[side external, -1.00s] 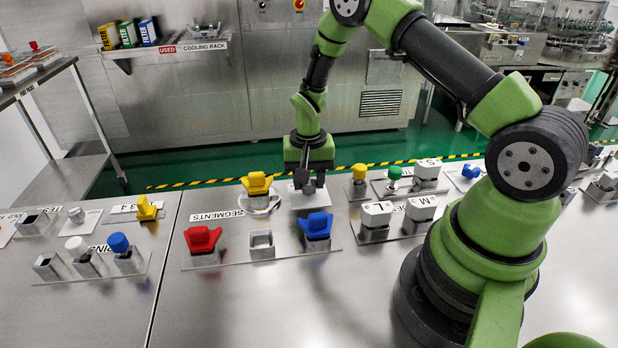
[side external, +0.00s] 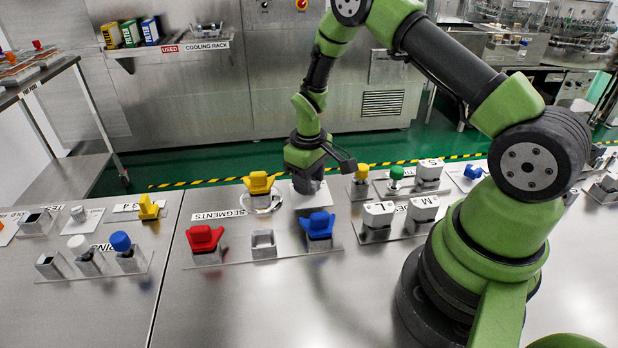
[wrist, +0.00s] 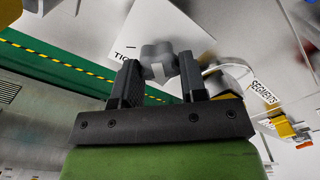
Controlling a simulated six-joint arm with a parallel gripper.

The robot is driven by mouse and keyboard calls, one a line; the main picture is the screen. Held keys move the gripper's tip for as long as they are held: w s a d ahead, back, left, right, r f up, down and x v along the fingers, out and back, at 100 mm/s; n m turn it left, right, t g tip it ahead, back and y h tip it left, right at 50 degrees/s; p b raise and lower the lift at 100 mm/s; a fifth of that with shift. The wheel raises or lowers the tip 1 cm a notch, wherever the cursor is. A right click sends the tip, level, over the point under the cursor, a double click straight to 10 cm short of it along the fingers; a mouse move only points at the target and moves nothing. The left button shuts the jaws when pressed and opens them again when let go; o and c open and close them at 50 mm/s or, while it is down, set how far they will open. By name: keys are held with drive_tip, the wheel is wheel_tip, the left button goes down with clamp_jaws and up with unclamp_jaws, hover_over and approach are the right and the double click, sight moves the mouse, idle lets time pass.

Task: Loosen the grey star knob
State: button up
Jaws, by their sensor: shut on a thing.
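The grey star knob (wrist: 157,58) is between the two dark fingers of my gripper (wrist: 160,82) in the wrist view. It has rounded lobes and a pale patch on its near side. My gripger's jaws are closed on it, with a finger on each side. In the side external view my gripper (side external: 309,184) is low over a white plate (side external: 300,202) behind the segments panel, pointing down. There the knob is hard to tell apart from the dark fingers.
A yellow piece (side external: 258,183) stands close left of my gripper, with a pale loop at its base. A yellow knob (side external: 362,172) is close on the right. Red (side external: 204,238) and blue (side external: 319,225) segments stand in front. Bare steel lies nearer the camera.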

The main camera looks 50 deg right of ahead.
drive_tip(key=shift+n, duration=0.6)
drive_tip(key=o, duration=0.9)
drive_tip(key=shift+o, duration=0.2)
wheel_tip(320, 180, up, 10)
